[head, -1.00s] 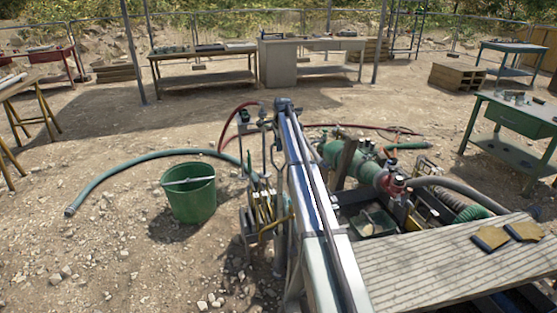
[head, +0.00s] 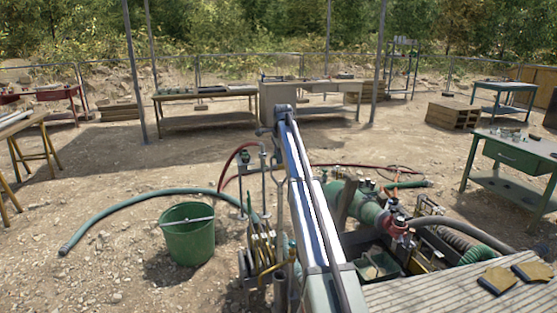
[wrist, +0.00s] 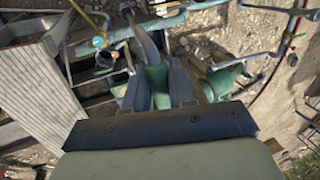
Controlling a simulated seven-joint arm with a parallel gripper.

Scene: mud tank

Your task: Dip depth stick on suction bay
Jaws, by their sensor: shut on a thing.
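My gripper (wrist: 159,84) shows in the wrist view, its two dark fingers closed around a pale, tapering stick-like thing (wrist: 146,45). I take this to be the depth stick, seen nearly end-on and running away from the fingers. Its far end is hard to make out against the pipes below. In the head view my own arm fills the middle, and I cannot make out the gripper or the stick there. I cannot pick out the suction bay for certain in either view.
A green pump (head: 368,215) with hoses stands right of my arm, beside a plank deck (head: 430,300) carrying two yellowish pads. A green bucket (head: 188,242) and a grey-green hose (head: 110,205) lie left on open gravel. Upright rods and pipework (head: 258,240) stand close left of my arm.

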